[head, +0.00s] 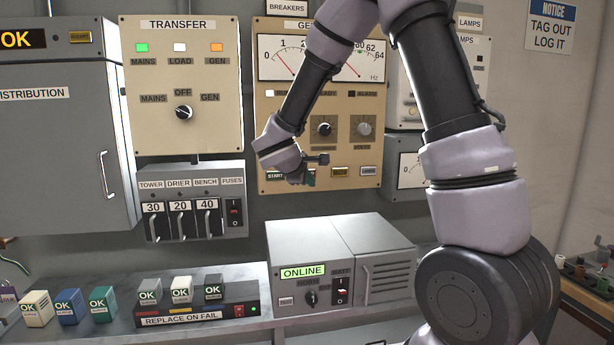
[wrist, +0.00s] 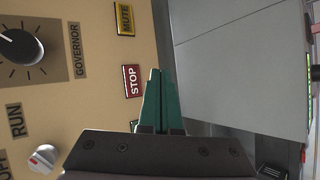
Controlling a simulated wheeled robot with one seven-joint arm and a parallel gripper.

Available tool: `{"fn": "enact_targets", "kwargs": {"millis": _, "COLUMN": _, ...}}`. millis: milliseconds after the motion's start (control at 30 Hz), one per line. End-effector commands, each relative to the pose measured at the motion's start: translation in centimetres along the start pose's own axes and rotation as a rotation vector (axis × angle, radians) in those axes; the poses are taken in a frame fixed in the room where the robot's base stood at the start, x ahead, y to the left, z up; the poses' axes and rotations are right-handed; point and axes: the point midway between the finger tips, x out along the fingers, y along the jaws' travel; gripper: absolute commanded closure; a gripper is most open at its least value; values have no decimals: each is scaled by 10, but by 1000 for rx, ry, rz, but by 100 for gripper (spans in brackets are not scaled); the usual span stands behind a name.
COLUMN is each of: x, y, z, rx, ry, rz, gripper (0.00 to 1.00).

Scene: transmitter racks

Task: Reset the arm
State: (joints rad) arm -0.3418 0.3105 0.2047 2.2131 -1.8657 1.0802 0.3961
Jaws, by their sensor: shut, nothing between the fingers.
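My arm reaches from the right across the upper middle of the head view and bends down to the tan generator panel (head: 262,130). My gripper (head: 310,180) is at the lower part of that panel, near the START label (head: 274,176). In the wrist view my gripper (wrist: 158,72) shows two green fingers closed together with nothing between them. The red STOP button (wrist: 132,81) lies just left of the fingers there, and the yellow MUTE button (wrist: 125,18) is above it. I cannot tell whether the fingertips touch the panel.
A grey ONLINE unit (head: 310,240) stands on the bench below my gripper. The transfer panel (head: 215,110) and a fuse box (head: 195,180) are to the left. Several small OK blocks (head: 68,308) stand on the bench. In the wrist view, a GOVERNOR knob (wrist: 22,48) shows at left.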

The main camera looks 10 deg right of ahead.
Motion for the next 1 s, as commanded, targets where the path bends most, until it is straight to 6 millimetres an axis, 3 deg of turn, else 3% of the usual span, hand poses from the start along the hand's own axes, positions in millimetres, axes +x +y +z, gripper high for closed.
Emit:
{"fn": "enact_targets", "kwargs": {"millis": 267, "x": -1, "y": 2, "z": 4, "rx": 11, "ry": -7, "rz": -3, "gripper": 100}}
{"fn": "enact_targets", "kwargs": {"millis": 367, "x": -7, "y": 10, "z": 26, "rx": 72, "ry": -45, "rz": -28, "gripper": 100}}
{"fn": "enact_targets", "kwargs": {"millis": 467, "x": -22, "y": 20, "z": 69, "rx": 200, "ry": -116, "rz": -86, "gripper": 100}}
{"fn": "enact_targets", "kwargs": {"millis": 600, "x": -56, "y": 22, "z": 138, "rx": 458, "ry": -215, "rz": -213, "gripper": 100}}
{"fn": "enact_targets", "kwargs": {"millis": 700, "x": -85, "y": 15, "z": 174, "rx": 653, "ry": -252, "rz": -314, "gripper": 100}}
{"fn": "enact_targets", "kwargs": {"millis": 833, "x": -125, "y": 2, "z": 205, "rx": 915, "ry": -253, "rz": -448, "gripper": 100}}
{"fn": "enact_targets", "kwargs": {"millis": 1000, "x": -178, "y": -9, "z": 219, "rx": 1251, "ry": -173, "rz": -618, "gripper": 100}}
